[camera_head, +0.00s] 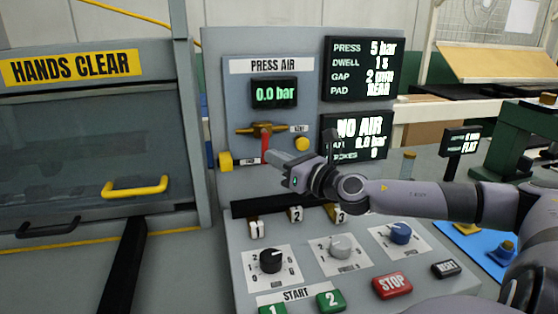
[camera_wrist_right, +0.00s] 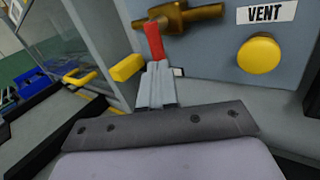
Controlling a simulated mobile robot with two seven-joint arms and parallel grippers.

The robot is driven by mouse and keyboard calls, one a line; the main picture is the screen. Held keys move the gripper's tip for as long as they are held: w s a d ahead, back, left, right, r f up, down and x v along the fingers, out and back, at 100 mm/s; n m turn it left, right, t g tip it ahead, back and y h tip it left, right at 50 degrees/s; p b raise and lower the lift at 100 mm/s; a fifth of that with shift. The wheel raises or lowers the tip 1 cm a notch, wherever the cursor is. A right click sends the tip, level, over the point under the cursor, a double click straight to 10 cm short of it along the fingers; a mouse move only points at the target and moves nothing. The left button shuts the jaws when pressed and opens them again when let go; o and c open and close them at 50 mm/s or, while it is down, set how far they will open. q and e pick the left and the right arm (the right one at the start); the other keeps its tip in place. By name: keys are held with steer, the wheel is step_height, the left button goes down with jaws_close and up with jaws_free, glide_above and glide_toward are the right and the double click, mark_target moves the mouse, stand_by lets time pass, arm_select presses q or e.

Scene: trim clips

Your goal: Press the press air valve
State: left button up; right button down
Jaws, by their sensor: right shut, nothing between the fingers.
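The press air valve is a brass body (camera_head: 262,128) with a red lever (camera_head: 265,146) hanging down from it, on the grey panel under the "PRESS AIR" label. The brass body (camera_wrist_right: 180,18) shows above. My left gripper is not in view.
A yellow vent button (camera_head: 302,144) sits right of the valve, and a yellow fitting (camera_head: 225,161) sits to its left. Below are dials, green start buttons (camera_head: 331,300) and a red stop button (camera_head: 392,285). A guard with a yellow handle (camera_head: 135,188) stands left.

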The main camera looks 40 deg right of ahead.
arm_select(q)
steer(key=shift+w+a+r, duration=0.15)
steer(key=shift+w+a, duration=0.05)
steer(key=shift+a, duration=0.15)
arm_select(e)
steer(key=w+a+m, duration=0.1)
steer(key=a+m+t, duration=0.1)
steer(key=a, duration=0.1)
steer(key=w+a+r+m+t, duration=0.1)
steer(key=shift+w+a+h, duration=0.3)
stand_by(0.6)
